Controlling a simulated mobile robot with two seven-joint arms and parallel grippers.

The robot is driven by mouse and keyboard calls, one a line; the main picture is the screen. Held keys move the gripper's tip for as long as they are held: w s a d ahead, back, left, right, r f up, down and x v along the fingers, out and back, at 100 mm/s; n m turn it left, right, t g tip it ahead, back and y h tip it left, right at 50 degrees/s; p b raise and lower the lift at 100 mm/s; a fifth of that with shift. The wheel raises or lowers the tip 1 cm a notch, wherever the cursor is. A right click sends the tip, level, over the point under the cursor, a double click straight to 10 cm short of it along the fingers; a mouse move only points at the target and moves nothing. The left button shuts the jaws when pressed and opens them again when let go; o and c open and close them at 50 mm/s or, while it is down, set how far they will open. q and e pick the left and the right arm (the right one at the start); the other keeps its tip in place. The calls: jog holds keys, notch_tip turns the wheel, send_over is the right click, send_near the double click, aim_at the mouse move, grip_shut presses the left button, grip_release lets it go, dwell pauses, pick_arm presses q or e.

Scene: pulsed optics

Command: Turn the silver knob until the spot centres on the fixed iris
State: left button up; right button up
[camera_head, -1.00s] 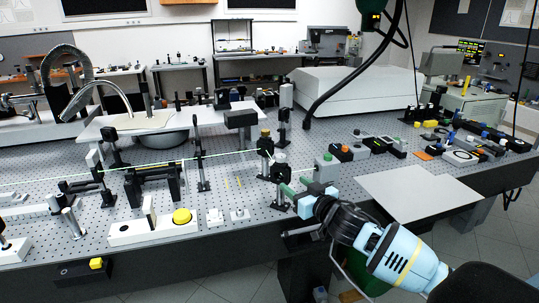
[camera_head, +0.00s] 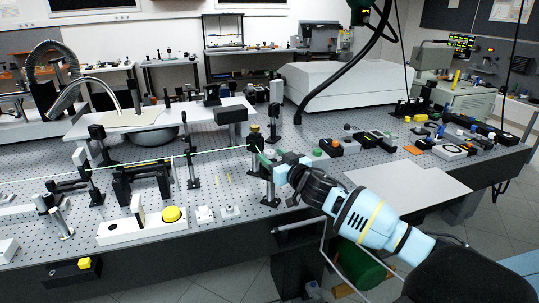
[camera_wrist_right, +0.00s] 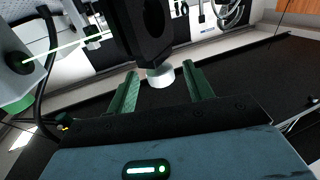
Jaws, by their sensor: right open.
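The silver knob (camera_wrist_right: 160,76) is a short pale cylinder on a black optic mount (camera_wrist_right: 148,30). In the right wrist view it sits between the two green fingers of my right gripper (camera_wrist_right: 162,80). The gripper is open, with a gap visible on each side of the knob. In the head view my right gripper (camera_head: 268,161) is at the black post mount (camera_head: 255,141), and the knob is hidden there. A thin green beam (camera_head: 140,160) crosses the table to that mount. I cannot tell which part is the fixed iris, and no spot is clearly visible. My left gripper is not in view.
A black post mount (camera_head: 190,155) stands left of my gripper along the beam. A white base with a yellow button (camera_head: 171,214) is at the front edge. A bare grey plate (camera_head: 410,185) lies to the right. Small coloured components (camera_head: 465,140) stand behind it.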

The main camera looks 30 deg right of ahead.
jog(key=shift+w, duration=1.1)
jog(key=c, duration=1)
jog(key=shift+o, duration=0.2)
jog(key=shift+m+h, duration=0.3)
jog(key=shift+h, duration=0.2)
